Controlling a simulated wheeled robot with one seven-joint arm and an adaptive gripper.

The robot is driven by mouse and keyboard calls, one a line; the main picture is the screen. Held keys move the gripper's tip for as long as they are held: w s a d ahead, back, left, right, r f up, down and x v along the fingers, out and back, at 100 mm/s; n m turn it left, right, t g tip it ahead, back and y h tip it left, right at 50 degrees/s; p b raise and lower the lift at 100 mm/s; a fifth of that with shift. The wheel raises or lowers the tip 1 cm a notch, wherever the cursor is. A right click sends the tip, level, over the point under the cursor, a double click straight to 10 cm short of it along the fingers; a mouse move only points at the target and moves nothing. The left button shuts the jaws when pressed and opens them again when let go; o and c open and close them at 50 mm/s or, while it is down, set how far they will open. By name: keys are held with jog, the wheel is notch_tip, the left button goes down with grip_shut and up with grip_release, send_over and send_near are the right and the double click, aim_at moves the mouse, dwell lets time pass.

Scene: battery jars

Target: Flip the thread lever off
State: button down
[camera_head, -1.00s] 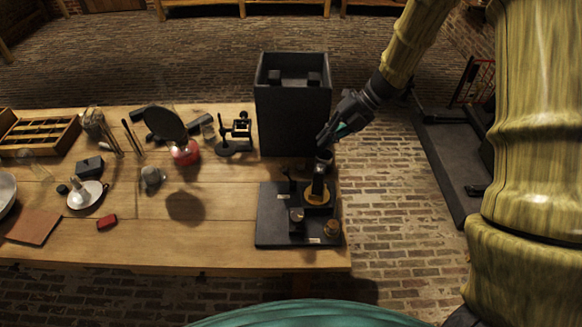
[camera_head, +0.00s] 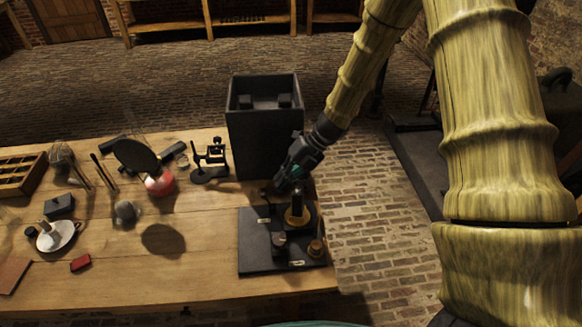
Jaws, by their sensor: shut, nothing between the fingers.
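A device on a flat black base (camera_head: 254,255) stands at the right end of the wooden table. It carries a brass disc with a dark upright post (camera_head: 297,205), a dark knob (camera_head: 279,242) and a small brass knob (camera_head: 316,248). I cannot clearly make out which small part is the thread lever; a thin dark part shows at the base's back left, close under the fingers. My gripper (camera_head: 281,181) is shut and empty, just above the back of the device, in front of the black box. Whether it touches the device I cannot tell.
A tall open black box (camera_head: 265,142) stands right behind the device. A small black stand (camera_head: 210,165) and a red-based round mirror-like disc (camera_head: 160,183) are to the left. A white dish (camera_head: 57,236) and red block (camera_head: 81,263) lie farther left. The front middle table is clear.

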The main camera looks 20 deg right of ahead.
jog(key=shift+p+x, duration=0.95)
jog(key=shift+x, duration=1.6)
